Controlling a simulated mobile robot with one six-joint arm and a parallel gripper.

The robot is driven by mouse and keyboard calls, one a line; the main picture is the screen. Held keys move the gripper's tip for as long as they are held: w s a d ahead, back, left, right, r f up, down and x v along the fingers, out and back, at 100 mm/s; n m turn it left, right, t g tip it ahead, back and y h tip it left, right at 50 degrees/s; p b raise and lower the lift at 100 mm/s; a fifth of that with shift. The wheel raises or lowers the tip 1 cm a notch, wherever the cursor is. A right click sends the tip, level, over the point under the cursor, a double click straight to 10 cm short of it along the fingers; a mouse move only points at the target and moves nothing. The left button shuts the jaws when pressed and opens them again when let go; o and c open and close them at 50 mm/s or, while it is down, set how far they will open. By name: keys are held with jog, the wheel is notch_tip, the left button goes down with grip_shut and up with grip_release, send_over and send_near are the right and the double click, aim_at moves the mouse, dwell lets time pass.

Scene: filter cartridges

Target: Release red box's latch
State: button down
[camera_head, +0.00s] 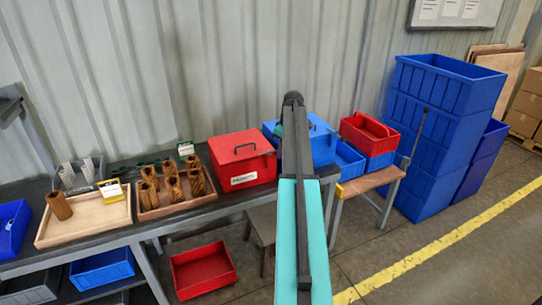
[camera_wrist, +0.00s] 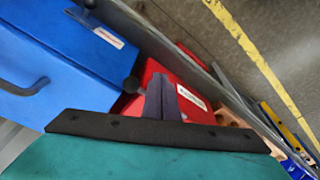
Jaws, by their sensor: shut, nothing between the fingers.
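The red box (camera_head: 242,162) stands on the dark bench, left of the blue box (camera_head: 318,140) in the head view. It has a closed lid with a dark handle (camera_head: 243,148) and a white label on its front. In the wrist view the red box (camera_wrist: 150,73) is partly behind my gripper (camera_wrist: 160,78), whose fingers are together and empty. I cannot tell whether they touch the box. A dark round knob (camera_wrist: 131,85) shows near the red and blue boxes; I cannot tell which it belongs to. No latch is clearly seen. In the head view my arm hides the gripper.
Left on the bench are a wooden tray (camera_head: 75,234) and a tray of brown cartridges (camera_head: 172,187). Red and blue bins stand right of the blue box, by tall stacked blue crates (camera_head: 437,135). A red bin (camera_head: 203,271) lies on the floor below.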

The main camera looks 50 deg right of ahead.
dwell(0.4)
notch_tip(320, 180, up, 8)
jog(key=p, duration=0.3)
jog(key=shift+p, duration=0.4)
jog(key=shift+s, duration=0.1)
dwell(0.5)
jog(key=a+f+g+y+b, duration=0.1)
jog(key=a+f+g+b, duration=0.2)
jog(key=a+f, duration=2.75)
jog(key=s+a+f+m+g+b, duration=0.1)
jog(key=s+a+f, duration=0.4)
jog(key=a+f, duration=0.3)
jog(key=s+a+f+g, duration=0.1)
jog(key=s+a+f, duration=0.4)
jog(key=a+f, duration=0.3)
jog(key=s+a+f+g+b, duration=0.1)
jog(key=s+a+f, duration=0.2)
jog(key=s+a, duration=0.2)
jog(key=s+a+f+g+h, duration=0.1)
jog(key=s+a+f, duration=0.2)
jog(key=s, duration=0.7)
jog(key=s+a+f+g+b, duration=0.1)
jog(key=s+a+f, duration=0.2)
jog(key=s+a, duration=0.3)
jog(key=s, duration=0.2)
jog(key=shift+s+a+f+b, duration=0.3)
jog(key=shift+s+a+f, duration=0.05)
jog(key=shift+a, duration=0.05)
